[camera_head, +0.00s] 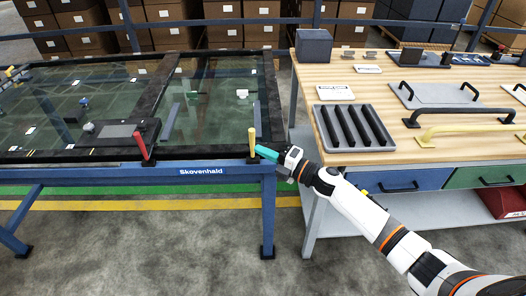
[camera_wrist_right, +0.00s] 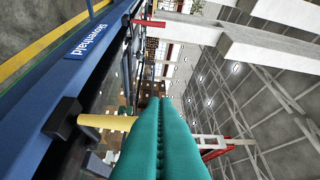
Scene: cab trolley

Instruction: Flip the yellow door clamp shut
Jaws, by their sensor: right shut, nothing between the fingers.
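The yellow door clamp (camera_head: 252,139) stands upright at the front right corner of the glazed door frame, on the blue trolley rail. In the right wrist view, its yellow handle (camera_wrist_right: 104,122) sticks out sideways from a black base, its end beside the teal fingers. My right gripper (camera_head: 264,152) is shut and empty, its fingers just right of the clamp's lower part. The fingers (camera_wrist_right: 148,120) lie together in the wrist view. I cannot tell whether they touch the handle. My left gripper is not in view.
A red clamp (camera_head: 140,145) stands farther left on the same rail. The blue trolley (camera_head: 205,172) carries the glass door (camera_head: 215,95). A wooden workbench (camera_head: 325,136) with a grooved grey block (camera_head: 354,127) and handles stands close on the right.

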